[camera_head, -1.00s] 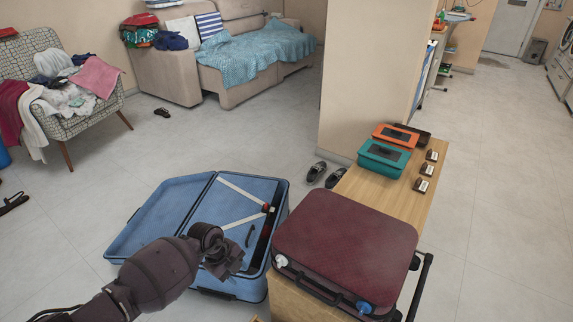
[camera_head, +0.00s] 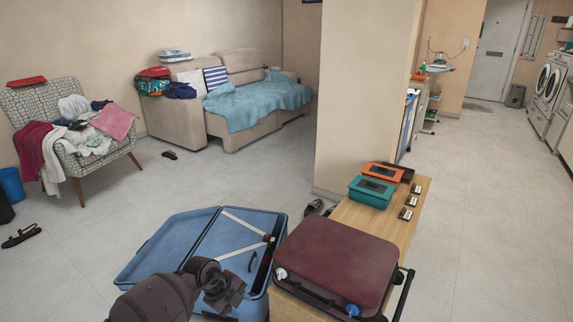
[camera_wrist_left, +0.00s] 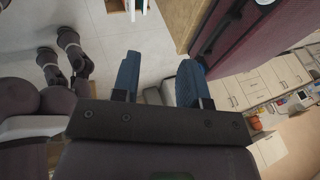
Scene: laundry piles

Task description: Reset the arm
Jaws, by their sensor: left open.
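My left gripper (camera_head: 226,293) is at the end of my arm, low in the head view, in front of the open blue suitcase's near edge. In the left wrist view its two blue-tipped fingers (camera_wrist_left: 160,82) stand apart with nothing between them. The open blue suitcase (camera_head: 180,243) lies behind the gripper. A closed dark red suitcase (camera_head: 335,258) lies to the right of the gripper, and part of it also shows in the left wrist view (camera_wrist_left: 250,38). My right gripper does not show in the head view.
A wooden bench (camera_head: 375,222) holds an orange box (camera_head: 381,172), a teal box (camera_head: 371,192) and several small dark items. Clothes lie on a patterned armchair (camera_head: 50,100). A sofa (camera_head: 180,110) stands at the back beside a wall pillar (camera_head: 365,90). Open floor (camera_head: 225,175) lies between.

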